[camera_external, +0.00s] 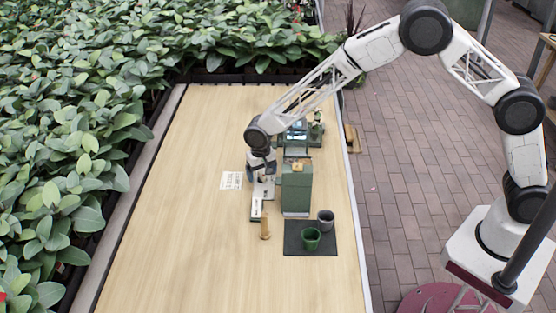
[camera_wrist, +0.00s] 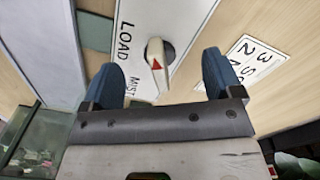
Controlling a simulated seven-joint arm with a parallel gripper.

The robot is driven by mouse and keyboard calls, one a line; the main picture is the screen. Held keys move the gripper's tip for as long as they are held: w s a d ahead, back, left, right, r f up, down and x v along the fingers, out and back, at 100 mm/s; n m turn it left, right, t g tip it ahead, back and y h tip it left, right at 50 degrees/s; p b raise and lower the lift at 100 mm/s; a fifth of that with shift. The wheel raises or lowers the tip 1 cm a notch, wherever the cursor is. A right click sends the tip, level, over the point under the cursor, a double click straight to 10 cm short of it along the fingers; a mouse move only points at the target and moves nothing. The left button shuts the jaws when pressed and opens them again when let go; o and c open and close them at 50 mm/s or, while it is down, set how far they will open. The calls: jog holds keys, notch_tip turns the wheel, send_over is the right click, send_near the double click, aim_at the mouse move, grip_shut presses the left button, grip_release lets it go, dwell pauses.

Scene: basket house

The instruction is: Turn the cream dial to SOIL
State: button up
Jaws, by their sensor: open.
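The cream dial (camera_wrist: 156,48) sits on a white label panel (camera_wrist: 183,22) in the wrist view. It has a red triangular mark, and its narrow end points toward the bottom of the picture. The words LOAD and MIST are printed to its left; the word SOIL cannot be made out on the panel. My gripper (camera_wrist: 158,62) is open, with one blue finger on either side of the dial and a gap to each. In the external view my gripper (camera_external: 262,172) is over the panel (camera_external: 257,206), beside the green machine, and hides the dial.
The green machine (camera_external: 297,193) stands just right of my gripper. A printed card (camera_external: 231,180) lies to the left. A wooden piece (camera_external: 265,230) lies in front. A dark mat (camera_external: 293,246) holds a grey cup (camera_external: 325,218) and a green cup (camera_external: 311,240). The table's left side is clear.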

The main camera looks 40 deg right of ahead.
jog(key=shift+r, duration=0.15)
jog(key=shift+r, duration=3.35)
jog(key=shift+r, duration=0.1)
